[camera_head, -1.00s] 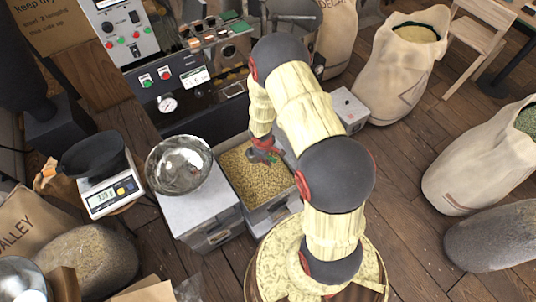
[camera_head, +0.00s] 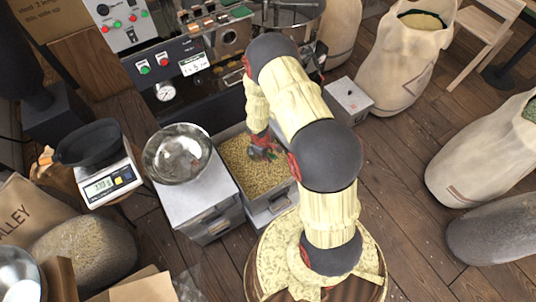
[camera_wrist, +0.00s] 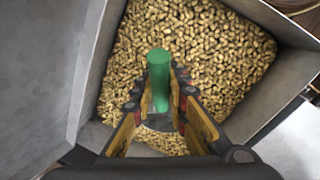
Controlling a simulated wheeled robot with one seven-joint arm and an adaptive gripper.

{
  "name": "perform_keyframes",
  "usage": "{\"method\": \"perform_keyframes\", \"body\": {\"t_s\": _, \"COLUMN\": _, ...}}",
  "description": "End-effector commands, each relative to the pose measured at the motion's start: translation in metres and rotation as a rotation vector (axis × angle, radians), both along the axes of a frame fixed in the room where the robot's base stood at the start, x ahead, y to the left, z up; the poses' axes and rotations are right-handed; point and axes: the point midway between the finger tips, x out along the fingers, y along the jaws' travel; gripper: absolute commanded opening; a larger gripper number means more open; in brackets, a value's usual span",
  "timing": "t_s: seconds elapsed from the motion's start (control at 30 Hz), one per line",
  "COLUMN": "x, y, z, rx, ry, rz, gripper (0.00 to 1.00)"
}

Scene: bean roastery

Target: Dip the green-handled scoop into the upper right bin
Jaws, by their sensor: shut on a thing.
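The scoop's green handle (camera_wrist: 159,80) stands up between the two fingers of my gripper (camera_wrist: 162,100) in the wrist view. My gripper is shut on it. A grey metal bin (camera_wrist: 92,65) of pale beans surrounds the gripper on several sides in the wrist view. In the head view my gripper (camera_head: 264,150) is over the back right part of this bin (camera_head: 226,136), low against the beans (camera_head: 250,172). I cannot tell how deep the scoop sits in them.
A steel bowl (camera_head: 178,153) sits on a grey cabinet (camera_head: 205,190) left of the bin. A scale (camera_head: 108,183) with a black pan stands farther left. A control panel (camera_head: 175,65) is behind. A small grey box (camera_head: 349,99) and open sacks (camera_head: 400,75) are right.

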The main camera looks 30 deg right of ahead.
Motion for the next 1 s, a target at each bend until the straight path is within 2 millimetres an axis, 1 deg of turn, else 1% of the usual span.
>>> {"method": "perform_keyframes", "body": {"t_s": 0.03, "x": 0.0, "y": 0.0, "z": -0.007, "rx": 0.0, "ry": 0.0, "rz": 0.0, "gripper": 0.0}}
{"method": "perform_keyframes", "body": {"t_s": 0.1, "x": 0.0, "y": 0.0, "z": -0.013, "rx": 0.0, "ry": 0.0, "rz": 0.001, "gripper": 0.0}}
{"method": "perform_keyframes", "body": {"t_s": 1.0, "x": 0.0, "y": 0.0, "z": -0.085, "rx": 0.0, "ry": 0.0, "rz": 0.0, "gripper": 0.0}}
